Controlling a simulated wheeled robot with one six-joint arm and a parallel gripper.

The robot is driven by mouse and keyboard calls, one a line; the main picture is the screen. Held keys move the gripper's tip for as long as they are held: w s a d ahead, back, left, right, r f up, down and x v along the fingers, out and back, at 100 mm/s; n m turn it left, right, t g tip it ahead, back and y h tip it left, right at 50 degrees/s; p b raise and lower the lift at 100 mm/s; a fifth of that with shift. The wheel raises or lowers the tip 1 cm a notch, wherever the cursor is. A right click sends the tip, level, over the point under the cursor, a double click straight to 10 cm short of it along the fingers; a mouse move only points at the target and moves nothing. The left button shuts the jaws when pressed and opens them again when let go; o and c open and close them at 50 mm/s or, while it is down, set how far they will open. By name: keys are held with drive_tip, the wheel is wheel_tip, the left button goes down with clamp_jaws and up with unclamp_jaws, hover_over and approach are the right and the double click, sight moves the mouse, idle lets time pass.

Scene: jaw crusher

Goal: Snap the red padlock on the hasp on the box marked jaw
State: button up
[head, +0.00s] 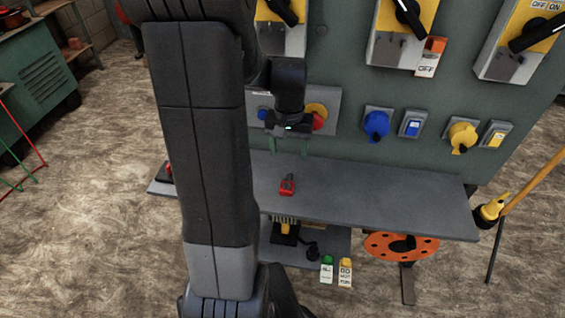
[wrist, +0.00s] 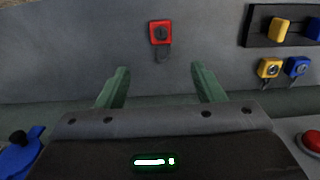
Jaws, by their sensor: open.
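The red padlock (head: 287,185) lies on the grey shelf (head: 390,198) below the panel. In the wrist view the padlock (wrist: 161,33) lies ahead of the fingers, its shackle towards me. My gripper (head: 289,146) is open and empty, with green fingers pointing down above the shelf, between the panel and the padlock. Its fingers (wrist: 161,78) in the wrist view are spread, apart from the padlock. Switch boxes with yellow faces and black handles hang above: one left (head: 281,38), one middle (head: 388,45), one right (head: 507,62). I cannot read which is marked jaw; no hasp is clear.
A yellow padlock (wrist: 269,69) and a blue padlock (wrist: 297,67) lie beside a black holder (wrist: 262,38). An orange-topped tag (head: 428,60) hangs by the middle box. Blue (head: 376,124) and yellow sockets (head: 462,135) protrude from the panel. The shelf's right half is clear.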

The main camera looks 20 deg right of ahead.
hover_over(287, 184)
drive_tip(key=f, duration=0.8)
drive_tip(key=shift+d+f, duration=0.25)
drive_tip(key=shift+f, duration=0.1)
drive_tip(key=f, duration=0.4)
drive_tip(key=shift+s+a, duration=0.1)
drive_tip(key=shift+a, duration=0.2)
drive_tip(key=shift+f, duration=0.6)
drive_tip(key=c, duration=1.2)
